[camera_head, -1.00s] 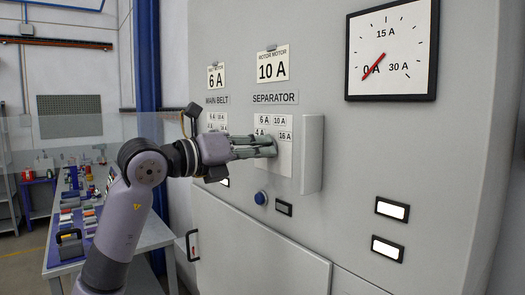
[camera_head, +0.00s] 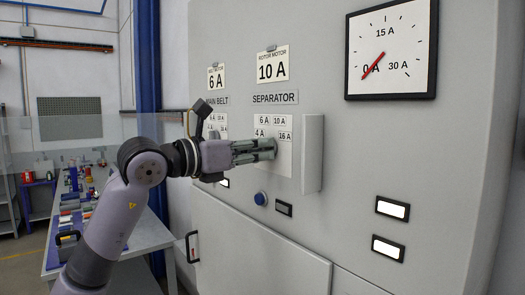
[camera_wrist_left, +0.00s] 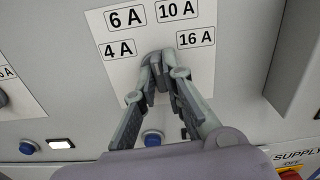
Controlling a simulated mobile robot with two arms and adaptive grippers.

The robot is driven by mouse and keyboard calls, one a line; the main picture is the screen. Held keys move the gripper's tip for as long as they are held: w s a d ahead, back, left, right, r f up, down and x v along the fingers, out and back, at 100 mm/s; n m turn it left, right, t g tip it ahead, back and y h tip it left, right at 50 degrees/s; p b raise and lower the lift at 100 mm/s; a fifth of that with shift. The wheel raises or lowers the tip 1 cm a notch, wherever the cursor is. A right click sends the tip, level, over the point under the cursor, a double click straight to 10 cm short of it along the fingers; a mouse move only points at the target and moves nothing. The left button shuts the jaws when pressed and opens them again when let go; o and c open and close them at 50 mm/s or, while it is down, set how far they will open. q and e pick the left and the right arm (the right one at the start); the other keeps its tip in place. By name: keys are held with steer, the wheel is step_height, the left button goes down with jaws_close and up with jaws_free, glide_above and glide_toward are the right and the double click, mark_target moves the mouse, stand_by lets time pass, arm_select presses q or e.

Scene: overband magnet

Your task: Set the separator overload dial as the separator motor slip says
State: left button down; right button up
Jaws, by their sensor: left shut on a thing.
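The separator overload dial's white plate (camera_head: 285,162) is on the grey cabinet under the SEPARATOR label; it reads 4 A, 6 A, 10 A and 16 A. The separator motor slip (camera_head: 272,66) above it reads 10 A. My left gripper (camera_head: 272,150) comes in from the left and is shut on the dial's knob. In the left wrist view both fingers (camera_wrist_left: 158,78) close around the grey knob (camera_wrist_left: 148,58), below the numbers on the plate (camera_wrist_left: 122,70). The fingers hide most of the knob, so I cannot tell where its pointer stands. My right gripper is out of view.
A raised grey panel edge (camera_head: 312,153) stands right of the dial plate. The main belt slip (camera_head: 216,77) reads 6 A. A gauge (camera_head: 391,50) has its red needle near 0 A. A blue button (camera_head: 260,198) sits below the plate. A workbench (camera_head: 140,250) stands left.

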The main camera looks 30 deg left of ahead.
arm_select(q)
steer(key=shift+f+m, duration=0.1)
steer(key=shift+m, duration=1.3)
steer(key=shift+m, duration=0.5)
steer(key=c, duration=2.1)
jaws_free()
steer(key=o, duration=0.5)
